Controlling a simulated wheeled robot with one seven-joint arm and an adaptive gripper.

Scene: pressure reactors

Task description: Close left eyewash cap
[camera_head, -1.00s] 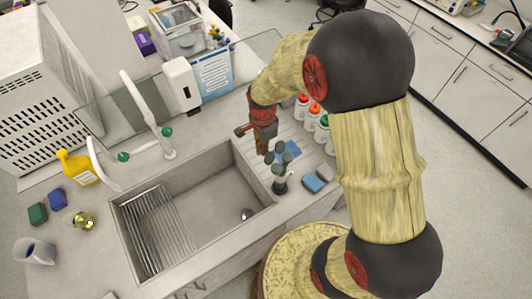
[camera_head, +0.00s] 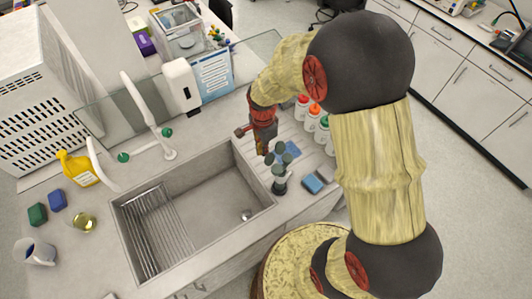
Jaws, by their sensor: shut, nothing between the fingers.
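The eyewash (camera_head: 280,178) is a small dark-grey and pale fitting at the right end of the sink, with dark heads on top. The heads are small, and I cannot tell for sure which cap is open or closed. My gripper (camera_head: 268,156) is red and dark, pointing down just above and behind the eyewash heads. It is shut and empty. It overlaps the left head in this view, so I cannot tell whether it touches it.
The sink basin (camera_head: 215,203) lies left of the eyewash. Several wash bottles (camera_head: 313,118) stand behind, right of my gripper. A white tap (camera_head: 145,110) rises behind the sink. A soap dispenser (camera_head: 182,85) stands farther back.

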